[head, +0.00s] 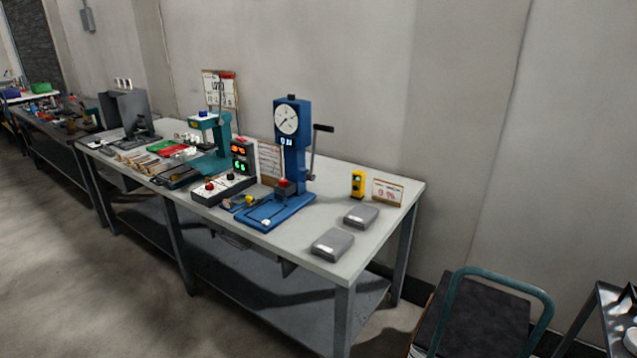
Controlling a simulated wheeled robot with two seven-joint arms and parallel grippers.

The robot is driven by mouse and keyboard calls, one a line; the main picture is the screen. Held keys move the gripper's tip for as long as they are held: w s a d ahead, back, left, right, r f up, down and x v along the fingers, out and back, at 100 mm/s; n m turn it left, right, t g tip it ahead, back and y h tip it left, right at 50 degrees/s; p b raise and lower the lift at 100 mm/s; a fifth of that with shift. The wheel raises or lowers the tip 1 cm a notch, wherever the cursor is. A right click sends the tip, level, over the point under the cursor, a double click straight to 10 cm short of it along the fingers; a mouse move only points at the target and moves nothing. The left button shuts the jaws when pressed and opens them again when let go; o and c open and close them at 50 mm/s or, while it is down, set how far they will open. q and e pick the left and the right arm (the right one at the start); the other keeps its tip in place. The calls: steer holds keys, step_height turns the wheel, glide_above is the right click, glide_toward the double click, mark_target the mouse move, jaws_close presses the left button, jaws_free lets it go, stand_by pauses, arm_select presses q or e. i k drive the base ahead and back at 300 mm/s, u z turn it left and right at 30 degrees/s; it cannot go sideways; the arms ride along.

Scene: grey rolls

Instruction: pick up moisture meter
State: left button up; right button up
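A small yellow upright device (358,184), which looks like the moisture meter, stands near the back right of the grey workbench (322,265). It has a dark patch on its front, too small to read. A small framed sign (387,192) with red characters stands just to its right. Two grey flat blocks lie in front of it, one nearer (332,243) and one farther (361,216). Neither of my grippers shows in the head view.
A blue press with a dial (291,150) stands left of the yellow device, its lever sticking out to the right. A control box (225,188) and a teal machine (212,145) stand farther left. A teal-handled cart (480,310) stands on the floor at the right.

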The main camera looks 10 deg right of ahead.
mark_target(358, 177)
steer(key=u, duration=0.85)
steer(key=i, duration=2.2)
steer(key=z, duration=1.05)
